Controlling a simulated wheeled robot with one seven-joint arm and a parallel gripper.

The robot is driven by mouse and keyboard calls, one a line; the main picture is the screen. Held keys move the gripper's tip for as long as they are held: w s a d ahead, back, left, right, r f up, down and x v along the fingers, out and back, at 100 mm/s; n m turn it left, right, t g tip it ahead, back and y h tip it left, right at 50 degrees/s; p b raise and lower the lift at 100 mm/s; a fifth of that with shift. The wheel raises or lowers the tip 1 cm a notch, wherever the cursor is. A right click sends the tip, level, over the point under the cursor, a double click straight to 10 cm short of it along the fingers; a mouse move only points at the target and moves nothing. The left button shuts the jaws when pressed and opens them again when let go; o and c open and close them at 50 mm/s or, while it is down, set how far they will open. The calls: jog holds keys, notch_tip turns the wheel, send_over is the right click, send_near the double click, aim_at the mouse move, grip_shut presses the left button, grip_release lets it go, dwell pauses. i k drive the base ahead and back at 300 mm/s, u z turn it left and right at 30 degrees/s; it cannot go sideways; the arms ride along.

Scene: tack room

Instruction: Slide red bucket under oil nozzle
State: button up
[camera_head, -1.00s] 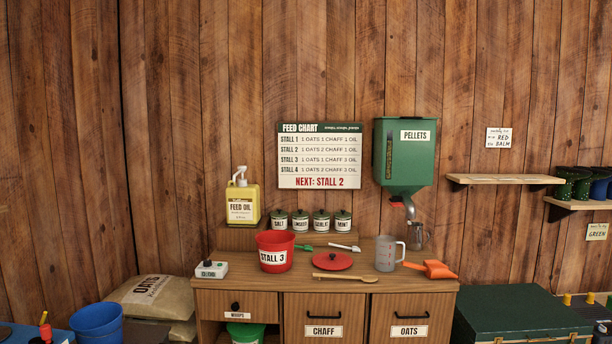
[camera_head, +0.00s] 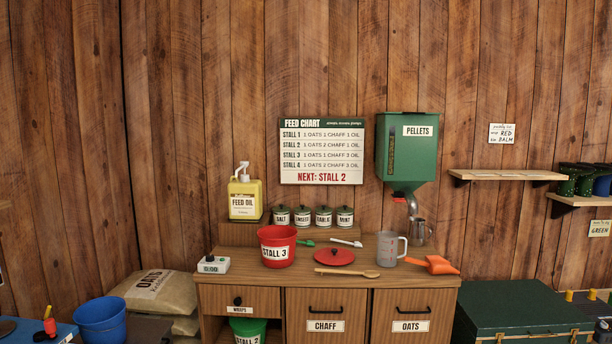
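The red bucket (camera_head: 277,246), labelled "STALL 3", stands upright on the wooden cabinet top, left of the red lid. The yellow feed oil bottle (camera_head: 244,199) with its white pump nozzle (camera_head: 242,168) stands on the raised back shelf, behind and to the left of the bucket. The bucket is in front and to the right of the nozzle, not beneath it. The bucket's inside is mostly hidden. My gripper is not in view.
A white box with a dark knob (camera_head: 213,265) sits left of the bucket. A red lid (camera_head: 334,257), wooden spoon (camera_head: 347,272), measuring jug (camera_head: 388,249) and orange scoop (camera_head: 432,264) lie to the right. Small jars (camera_head: 323,216) line the shelf. A green bucket (camera_head: 247,330) sits in the cubby below.

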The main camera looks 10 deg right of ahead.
aim_at(277, 243)
jog(key=u, duration=0.45)
jog(key=i, duration=1.8)
jog(key=z, duration=0.75)
jog(key=i, duration=0.95)
jog(key=z, duration=1.15)
jog(key=i, duration=0.2)
jog(key=z, duration=0.1)
